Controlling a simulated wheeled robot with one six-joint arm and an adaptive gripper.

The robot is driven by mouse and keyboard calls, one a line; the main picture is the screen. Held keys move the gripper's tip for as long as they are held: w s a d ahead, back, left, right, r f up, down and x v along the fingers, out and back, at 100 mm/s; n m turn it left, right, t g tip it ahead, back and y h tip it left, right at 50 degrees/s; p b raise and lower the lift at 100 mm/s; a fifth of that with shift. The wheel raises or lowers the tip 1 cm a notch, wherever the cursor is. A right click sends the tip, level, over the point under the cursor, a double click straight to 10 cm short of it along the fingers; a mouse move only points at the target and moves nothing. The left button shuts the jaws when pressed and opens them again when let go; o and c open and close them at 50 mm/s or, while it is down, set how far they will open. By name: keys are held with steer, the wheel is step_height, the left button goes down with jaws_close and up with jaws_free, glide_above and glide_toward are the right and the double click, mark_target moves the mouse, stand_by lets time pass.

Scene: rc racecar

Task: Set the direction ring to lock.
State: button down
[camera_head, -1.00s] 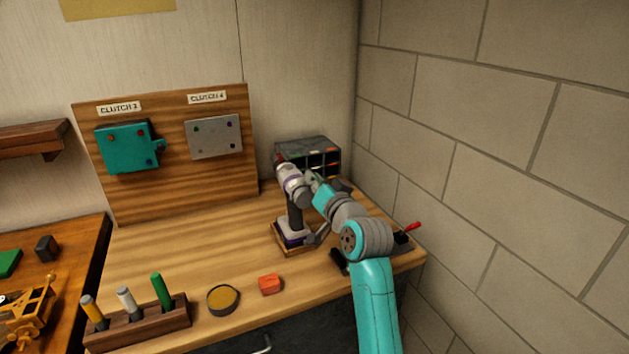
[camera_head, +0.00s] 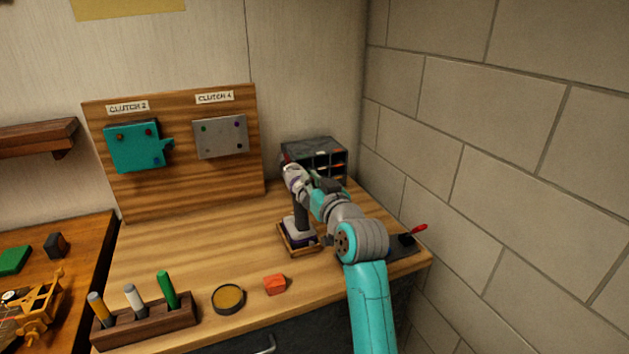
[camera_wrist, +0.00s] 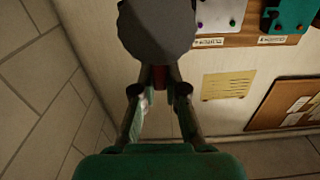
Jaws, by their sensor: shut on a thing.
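A drill (camera_head: 300,212) with a purple and grey body and a dark grip stands upright in a small wooden tray (camera_head: 304,253) on the bench. My gripper (camera_head: 307,181) is at the drill's upper end, on its right side. In the wrist view my gripper (camera_wrist: 160,90) has its two fingers closed around a small dark red part (camera_wrist: 160,77). A large round grey part (camera_wrist: 157,28) fills the view just beyond the fingertips. I cannot tell for certain whether the red part is the direction ring, and no lock mark is readable.
A dark drawer rack (camera_head: 316,153) stands behind the drill. A wooden board (camera_head: 190,178) carries clutch plates at the back. A round tin (camera_head: 228,298), an orange-red block (camera_head: 275,284) and a pen holder (camera_head: 145,327) are at the front. The brick wall is close on the right.

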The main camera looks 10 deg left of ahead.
stand_by(0.3)
steer(key=c, duration=1.2)
jaws_free()
steer(key=shift+s, duration=0.1)
steer(key=v, duration=1.1)
steer(key=shift+s+d, duration=0.25)
steer(key=shift+s, duration=0.05)
